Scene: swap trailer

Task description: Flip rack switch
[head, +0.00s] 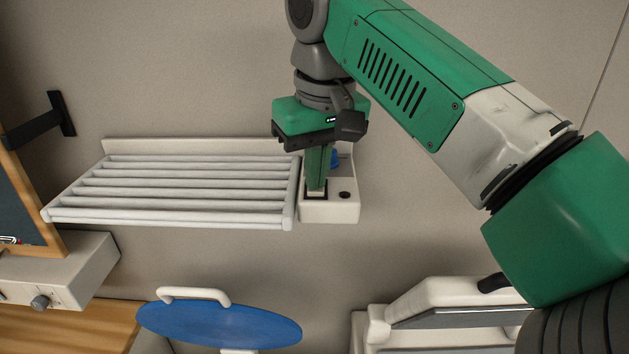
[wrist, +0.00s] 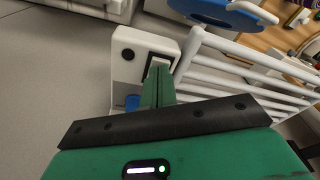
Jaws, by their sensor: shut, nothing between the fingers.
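The rack (head: 180,187) is a set of white bars on the wall, left of the middle in the head view. A white switch box (head: 343,211) joins its right end. It has a round black button (head: 345,195), a blue part (head: 335,158) farther back and a switch in a dark frame. My gripper (head: 316,190) points down with its green fingers together, empty, their tips at the switch. In the wrist view the fingertips (wrist: 160,68) overlap the switch's white rocker (wrist: 157,63). The fingers partly hide it, so I cannot tell its position or whether they touch.
A blue round lid or seat (head: 220,325) with a white handle is below the rack. A white appliance (head: 440,300) stands at lower right. A black wall bracket (head: 40,122) and a wood-framed board (head: 20,215) are at left. The wall right of the box is clear.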

